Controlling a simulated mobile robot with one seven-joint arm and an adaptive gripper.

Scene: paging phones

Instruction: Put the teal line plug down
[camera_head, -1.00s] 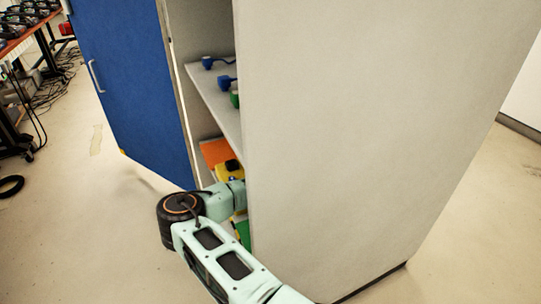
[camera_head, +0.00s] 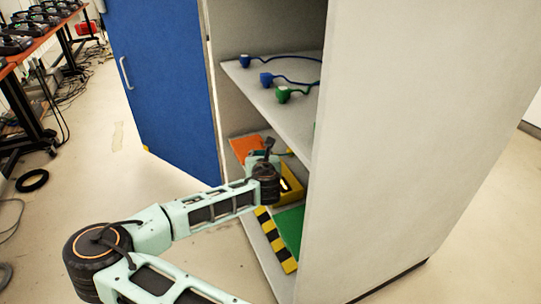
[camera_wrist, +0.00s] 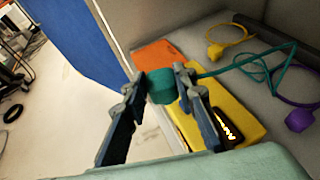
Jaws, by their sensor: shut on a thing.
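The teal line plug (camera_wrist: 161,88) is held between the two fingers of my gripper (camera_wrist: 160,78) in the wrist view. Its teal cord (camera_wrist: 240,65) runs off to the right in loose loops. Below it lie an orange pad (camera_wrist: 165,53) and a yellow block (camera_wrist: 222,98) with a lit display (camera_wrist: 227,125). I cannot tell whether the plug touches either. In the head view my gripper (camera_head: 265,152) is inside the cabinet's lower compartment, near the orange pad (camera_head: 245,148); the plug is hard to make out there.
A yellow plug (camera_wrist: 215,51) and a purple plug (camera_wrist: 299,119) lie on the same shelf, to the right. A green pad (camera_head: 290,228) and a black-yellow striped strip (camera_head: 277,240) lie near the front. Above is a shelf (camera_head: 300,115) with blue and green plugs. A blue door (camera_head: 165,90) stands open.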

